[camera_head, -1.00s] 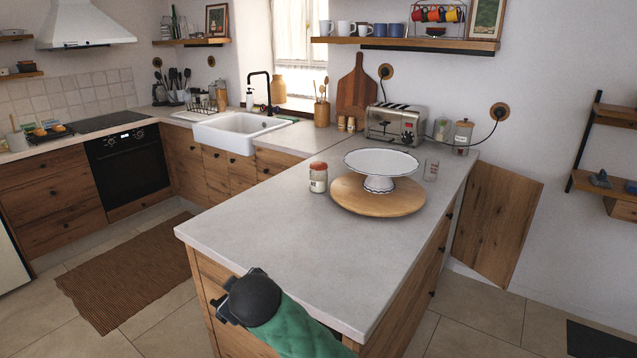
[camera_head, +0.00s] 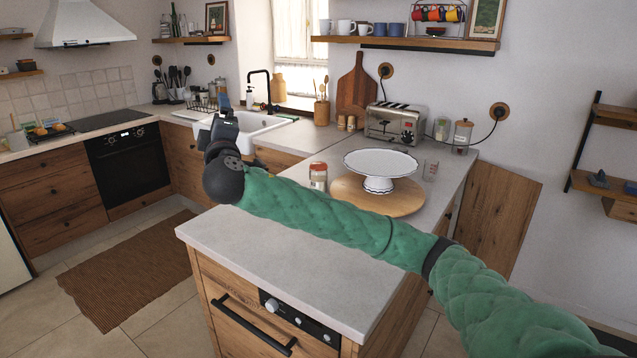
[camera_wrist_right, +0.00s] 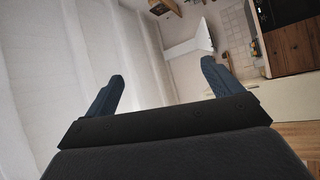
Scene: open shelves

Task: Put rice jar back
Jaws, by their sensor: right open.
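A glass jar with a reddish lid and pale contents (camera_head: 318,178) stands upright on the grey counter (camera_head: 290,235), left of the cake stand. My right arm's green sleeve passes in front and hides its lower part. Its label is too small to read, so I cannot tell whether it is the rice jar. Two other jars stand by the wall: a taller one with a brown lid (camera_head: 463,134) and a smaller one (camera_head: 442,130). My right gripper (camera_head: 222,106) is raised in front of the sink, away from the jars. In the right wrist view it is open and empty (camera_wrist_right: 162,71). My left gripper is out of view.
A white cake stand (camera_head: 381,162) stands on a round wooden board (camera_head: 405,203) right of the reddish-lidded jar. A small glass (camera_head: 431,170) is beside it. A toaster (camera_head: 395,124) is at the back. A wooden shelf (camera_head: 405,42) hangs above. The counter's front is clear.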

